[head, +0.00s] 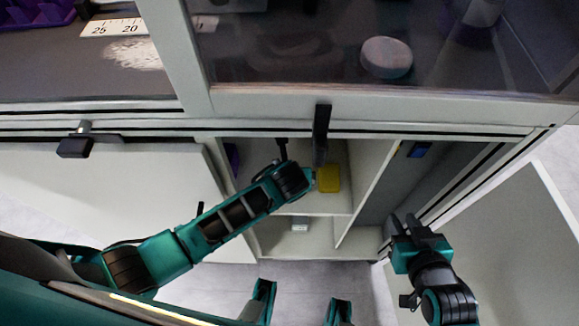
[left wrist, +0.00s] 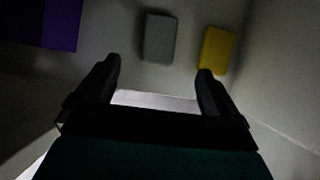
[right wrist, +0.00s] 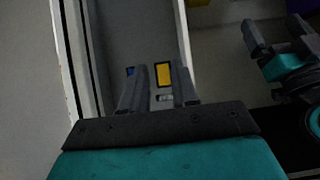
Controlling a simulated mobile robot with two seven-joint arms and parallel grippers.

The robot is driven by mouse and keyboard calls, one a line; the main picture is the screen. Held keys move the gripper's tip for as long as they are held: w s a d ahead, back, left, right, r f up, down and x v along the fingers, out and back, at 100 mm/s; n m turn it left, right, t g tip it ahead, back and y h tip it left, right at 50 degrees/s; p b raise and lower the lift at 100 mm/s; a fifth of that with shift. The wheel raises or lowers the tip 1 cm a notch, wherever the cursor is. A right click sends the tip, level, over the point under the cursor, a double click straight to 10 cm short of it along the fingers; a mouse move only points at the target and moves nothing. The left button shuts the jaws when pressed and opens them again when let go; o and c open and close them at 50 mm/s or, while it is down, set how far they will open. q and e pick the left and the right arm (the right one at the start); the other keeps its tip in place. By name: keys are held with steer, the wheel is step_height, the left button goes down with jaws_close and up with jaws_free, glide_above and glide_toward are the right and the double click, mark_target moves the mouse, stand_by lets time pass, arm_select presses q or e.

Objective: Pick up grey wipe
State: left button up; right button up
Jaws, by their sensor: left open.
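The grey wipe (left wrist: 159,38) lies flat on the cabinet shelf in the left wrist view, ahead of my left gripper. My left gripper (left wrist: 160,78) is open and empty, with the wipe just beyond and between its fingertips, apart from them. In the head view my left arm reaches into the cabinet and hides the wipe. My right gripper (head: 406,222) is outside the cabinet at the right, by the open door's side. In the right wrist view its two fingers (right wrist: 158,90) stand apart with nothing between them.
A yellow wipe (left wrist: 216,50) lies right of the grey one; it also shows in the head view (head: 328,178). A purple object (left wrist: 48,22) is at the left. The cabinet's upright divider (head: 368,192) bounds the shelf on the right. An open door (head: 520,235) stands further right.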

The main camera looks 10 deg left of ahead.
arm_select(q)
steer(key=b+x, duration=0.2)
steer(key=x, duration=0.4)
steer(key=shift+s+d+f+b, duration=0.1)
steer(key=shift+f+b, duration=0.05)
steer(key=shift+b, duration=0.15)
steer(key=shift+w+f, duration=0.25)
steer(key=shift+f, duration=0.15)
steer(key=b+x, duration=0.3)
steer(key=shift+w+f, duration=0.1)
steer(key=shift+f, duration=0.2)
steer(key=shift+w+f, duration=0.35)
steer(key=shift+f, duration=0.1)
arm_select(e)
steer(key=a+f, duration=0.2)
steer(key=f, duration=0.1)
steer(key=shift+w+y, duration=0.4)
steer(key=shift+f, duration=0.1)
arm_select(q)
steer(key=c, duration=1.1)
arm_select(e)
steer(key=shift+s+f, duration=0.1)
steer(key=shift+s, duration=0.05)
arm_select(q)
steer(key=shift+r, duration=0.1)
